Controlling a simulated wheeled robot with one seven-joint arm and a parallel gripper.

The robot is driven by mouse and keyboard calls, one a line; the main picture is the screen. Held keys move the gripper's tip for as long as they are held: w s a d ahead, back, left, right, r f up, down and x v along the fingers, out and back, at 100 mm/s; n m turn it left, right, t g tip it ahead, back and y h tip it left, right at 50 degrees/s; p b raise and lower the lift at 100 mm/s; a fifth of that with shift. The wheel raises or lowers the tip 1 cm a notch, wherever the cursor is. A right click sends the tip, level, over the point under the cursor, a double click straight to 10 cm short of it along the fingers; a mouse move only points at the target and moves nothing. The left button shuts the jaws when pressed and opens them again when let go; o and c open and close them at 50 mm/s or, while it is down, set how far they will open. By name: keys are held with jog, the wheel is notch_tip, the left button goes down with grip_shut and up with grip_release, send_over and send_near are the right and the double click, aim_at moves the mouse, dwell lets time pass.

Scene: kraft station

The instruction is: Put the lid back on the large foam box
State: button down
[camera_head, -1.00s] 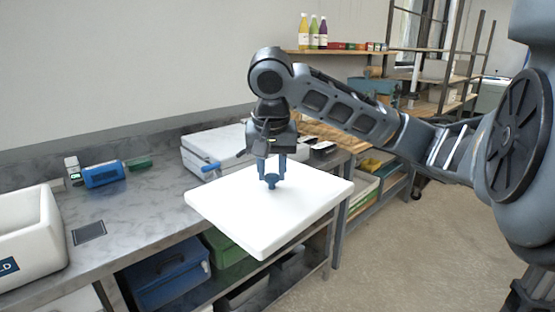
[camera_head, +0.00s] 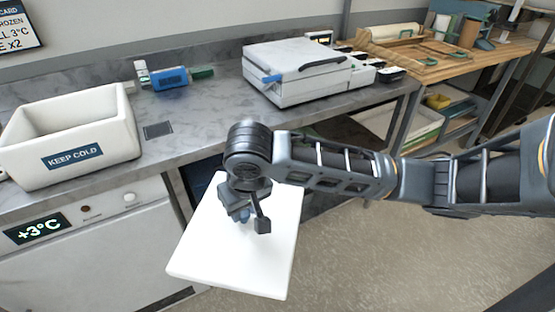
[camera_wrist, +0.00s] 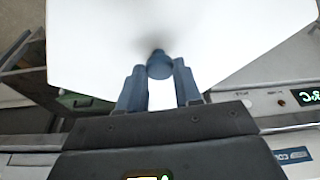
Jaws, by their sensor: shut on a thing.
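The lid (camera_head: 262,262) is a large white flat slab with a small blue knob (camera_wrist: 160,64) in its middle. My gripper (camera_head: 250,218) is shut on that knob and holds the lid in the air in front of the bench, below the benchtop's level in the picture. In the wrist view the two blue fingers of my gripper (camera_wrist: 160,84) stand on either side of the knob. The large foam box (camera_head: 70,150), white and marked KEEP COLD, stands open on the bench at the left. The lid is apart from it, to its right and nearer to me.
A blue handheld device (camera_head: 170,78) lies at the back of the bench. A grey-white case (camera_head: 296,75) stands right of it. A dark square (camera_head: 158,130) lies beside the box. A fridge front reading +3°C (camera_head: 90,240) is under the bench. Open floor (camera_head: 400,260) lies to the right.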

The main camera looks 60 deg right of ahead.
jog(key=w+a+f+n, duration=0.2)
jog(key=w+a+f, duration=0.1)
jog(key=a+f, duration=0.3)
jog(key=w+a+f+n+y, duration=0.1)
jog(key=w+a+f+n, duration=0.2)
jog(key=a+f, duration=0.3)
jog(key=shift+f+n, duration=0.3)
jog(key=shift+f, duration=0.25)
